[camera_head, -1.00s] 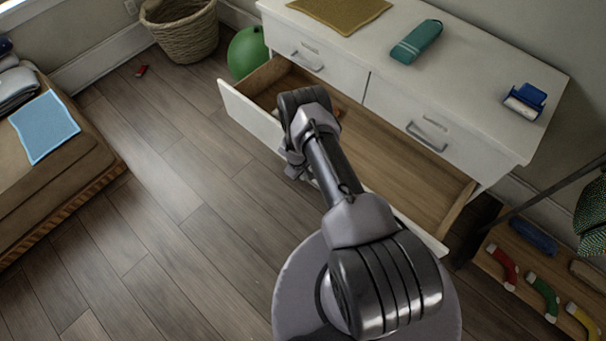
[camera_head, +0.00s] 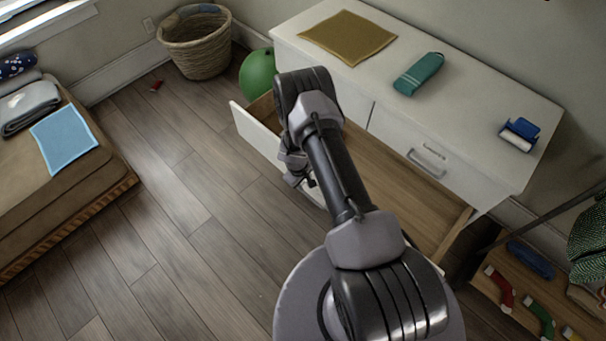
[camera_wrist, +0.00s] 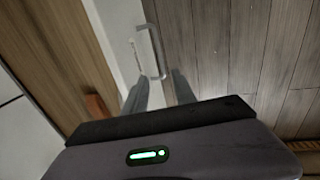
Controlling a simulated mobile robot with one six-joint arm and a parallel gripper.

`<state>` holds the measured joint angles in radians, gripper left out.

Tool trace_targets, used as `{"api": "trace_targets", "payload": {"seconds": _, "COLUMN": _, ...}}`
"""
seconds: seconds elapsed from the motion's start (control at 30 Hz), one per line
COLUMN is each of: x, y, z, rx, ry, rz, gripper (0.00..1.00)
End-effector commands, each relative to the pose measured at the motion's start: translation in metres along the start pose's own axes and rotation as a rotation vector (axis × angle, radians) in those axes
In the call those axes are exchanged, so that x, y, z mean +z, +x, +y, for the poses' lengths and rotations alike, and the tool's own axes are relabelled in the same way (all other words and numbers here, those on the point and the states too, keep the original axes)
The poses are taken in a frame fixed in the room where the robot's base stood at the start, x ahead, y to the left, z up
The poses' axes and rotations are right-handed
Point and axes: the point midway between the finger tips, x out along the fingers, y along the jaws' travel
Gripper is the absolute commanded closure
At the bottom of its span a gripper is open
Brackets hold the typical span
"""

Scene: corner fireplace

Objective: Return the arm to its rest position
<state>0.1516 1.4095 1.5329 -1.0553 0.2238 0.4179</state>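My arm reaches out over the open drawer (camera_head: 430,205) of a white dresser (camera_head: 467,95). My gripper (camera_head: 303,180) hangs just outside the drawer's front panel, partly hidden by my wrist in the head view. In the wrist view my gripper (camera_wrist: 160,82) shows two fingers spread apart with a gap between them. The drawer's metal handle (camera_wrist: 152,50) lies just beyond the fingertips; I cannot tell whether they touch it. Nothing shows held. An orange-brown block (camera_wrist: 97,107) lies inside the drawer.
A green ball (camera_head: 258,73) and wicker basket (camera_head: 197,48) stand behind. A low shelf (camera_head: 500,292) is at right. The floor at left is mostly clear.

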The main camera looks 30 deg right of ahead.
Motion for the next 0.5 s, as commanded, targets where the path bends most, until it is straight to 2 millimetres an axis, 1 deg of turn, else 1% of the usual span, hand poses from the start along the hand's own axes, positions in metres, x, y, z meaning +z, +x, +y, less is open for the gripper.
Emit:
{"api": "trace_targets", "payload": {"seconds": 0.03, "x": -0.001, "y": -0.012, "z": 0.001, "rx": 0.001, "ry": -0.002, "rz": 0.001, "gripper": 0.67}}
{"api": "trace_targets", "payload": {"seconds": 0.17, "x": 0.000, "y": -0.026, "z": 0.000, "rx": 0.000, "ry": -0.002, "rz": 0.000, "gripper": 0.67}}
{"api": "trace_targets", "payload": {"seconds": 0.5, "x": 0.000, "y": -0.027, "z": 0.000, "rx": 0.000, "ry": -0.001, "rz": -0.001, "gripper": 0.67}}
